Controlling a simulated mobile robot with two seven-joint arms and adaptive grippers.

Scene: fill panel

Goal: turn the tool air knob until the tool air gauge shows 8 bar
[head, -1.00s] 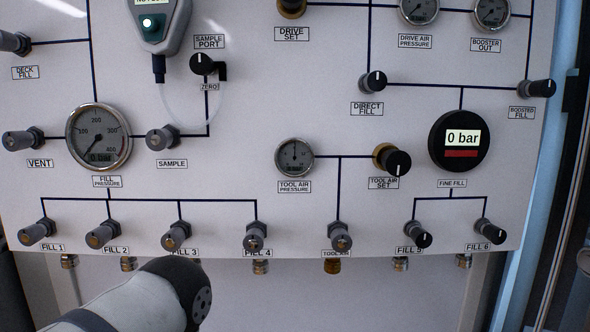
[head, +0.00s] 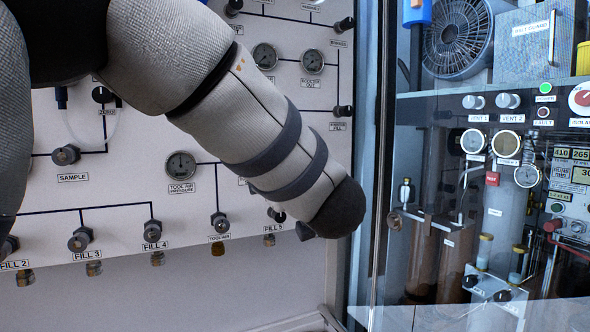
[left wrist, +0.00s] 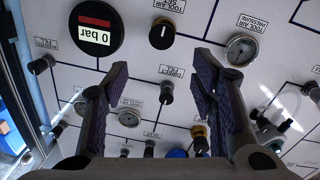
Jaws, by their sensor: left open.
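The tool air set knob (left wrist: 163,33) is black with a white pointer line and shows in the left wrist view, where the panel appears upside down. My arm hides it in the head view. The tool air pressure gauge (head: 181,165) is a small round dial left of my arm; it also shows in the left wrist view (left wrist: 241,49). Its reading is too small to tell. My left gripper (left wrist: 160,78) is open and empty, its fingers apart in front of the panel, with the knob beyond the fingertips and not between them. My right gripper is not in view.
The direct fill knob (left wrist: 167,88) shows between the fingers. The round fine fill display (left wrist: 97,27) reads 0 bar. Several fill valves, such as fill 4 (head: 152,231), line the panel's lower edge. A glass-fronted cabinet (head: 480,200) stands at the right.

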